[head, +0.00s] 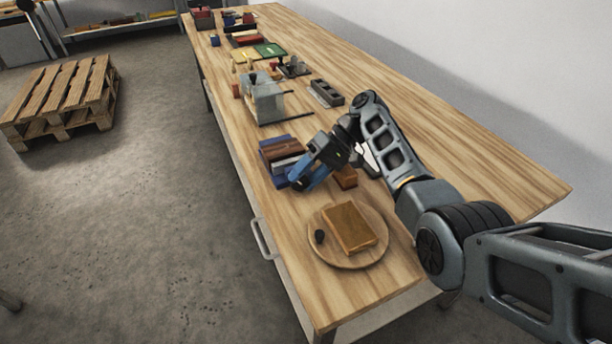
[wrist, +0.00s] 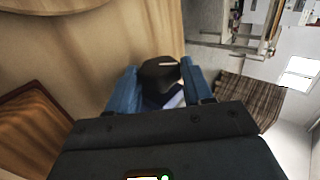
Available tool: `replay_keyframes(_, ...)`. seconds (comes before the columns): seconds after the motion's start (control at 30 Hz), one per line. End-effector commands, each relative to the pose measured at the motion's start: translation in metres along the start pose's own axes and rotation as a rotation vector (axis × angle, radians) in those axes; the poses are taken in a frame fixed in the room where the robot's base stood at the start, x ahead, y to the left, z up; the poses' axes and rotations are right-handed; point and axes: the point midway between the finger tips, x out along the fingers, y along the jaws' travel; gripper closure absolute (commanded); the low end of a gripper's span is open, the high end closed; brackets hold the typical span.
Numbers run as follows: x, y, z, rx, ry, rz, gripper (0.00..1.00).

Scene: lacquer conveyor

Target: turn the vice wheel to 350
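My gripper (head: 300,182) with blue fingers hangs low near the front edge of the bench, at the right end of a blue, brown and white stack (head: 272,148). In the wrist view the fingers of my gripper (wrist: 159,70) stand apart, one on each side of a black knob-like part (wrist: 160,72). Whether they press on it or only flank it cannot be told. I cannot confirm that this part is the vice wheel; no scale or number is readable. In the head view my gripper hides this spot.
A round wooden board (head: 375,256) with a brown block (head: 348,227) and a black knob (head: 319,236) lies nearer. A reddish-brown block (head: 345,178) lies beside my gripper. A grey box-like fixture (head: 265,100) stands farther along. The bench's right side is clear.

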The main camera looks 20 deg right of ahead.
Motion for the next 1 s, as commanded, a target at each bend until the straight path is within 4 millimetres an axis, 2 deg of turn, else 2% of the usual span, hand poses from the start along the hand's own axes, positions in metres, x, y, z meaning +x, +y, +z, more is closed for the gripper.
replay_keyframes(0.03, -0.001, 0.0, 0.0, 0.0, 0.001, 0.0, 0.44)
replay_keyframes(0.2, 0.0, 0.0, 0.0, 0.0, 0.0, 0.0, 0.28)
replay_keyframes(0.23, 0.0, 0.0, 0.0, 0.0, 0.0, 0.001, 0.27)
replay_keyframes(0.77, 0.001, 0.0, 0.002, 0.002, -0.003, 0.031, 0.27)
replay_keyframes(0.87, -0.001, -0.004, 0.002, 0.001, -0.004, 0.101, 0.27)
replay_keyframes(1.0, -0.001, -0.008, 0.002, -0.002, -0.004, 0.276, 0.27)
